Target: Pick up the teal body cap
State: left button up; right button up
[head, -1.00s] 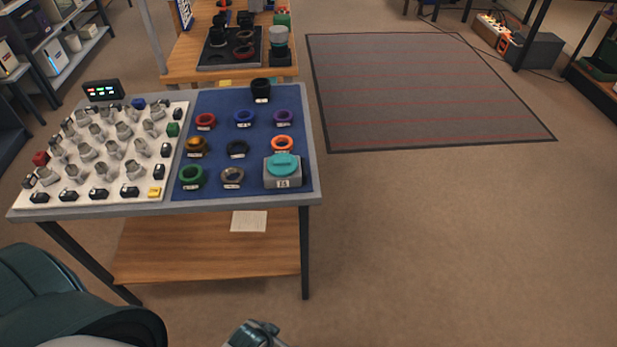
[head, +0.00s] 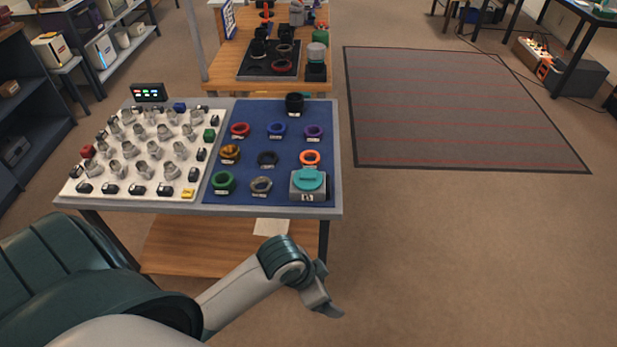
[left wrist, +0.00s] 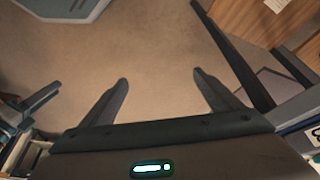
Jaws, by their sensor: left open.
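The teal body cap (head: 310,178) sits on top of a grey labelled block at the front right corner of the blue mat, on the table. My left arm comes in from the lower left in the head view. Its gripper (head: 326,304) is in front of the table, lower and nearer than the cap, and apart from it. In the left wrist view the left gripper (left wrist: 160,88) has its two fingers spread wide with only floor between them. The cap does not show in the left wrist view. My right gripper is not in view.
The table's blue mat (head: 246,187) holds several coloured rings, and a white board (head: 127,181) holds several metal fittings. A lower wooden shelf (head: 190,259) and dark table legs are near my arm. A wooden bench (head: 225,74) stands behind. Floor to the right is open.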

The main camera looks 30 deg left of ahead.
aim_at(303, 176)
pick_arm(q)
jog(key=w+a+r+m+g, duration=0.2)
jog(key=w+a+r+m, duration=0.35)
jog(key=w+r, duration=0.7)
jog(key=w+a+r, duration=0.2)
jog(key=a+r, duration=0.5)
jog(key=r, duration=0.2)
jog(key=w+a+r+y, duration=0.1)
jog(key=w+a+r, duration=0.2)
jog(key=a+r, duration=0.5)
jog(key=shift+w+r+g, duration=0.25)
jog(key=shift+r+g, duration=0.15)
jog(key=shift+r, duration=0.3)
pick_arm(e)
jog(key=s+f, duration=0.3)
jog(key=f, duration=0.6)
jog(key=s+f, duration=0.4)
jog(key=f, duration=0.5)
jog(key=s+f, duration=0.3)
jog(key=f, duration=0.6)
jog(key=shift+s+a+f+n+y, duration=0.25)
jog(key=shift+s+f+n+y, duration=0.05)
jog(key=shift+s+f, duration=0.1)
pick_arm(q)
jog(key=shift+d+f, duration=0.1)
jog(key=shift+f, duration=0.05)
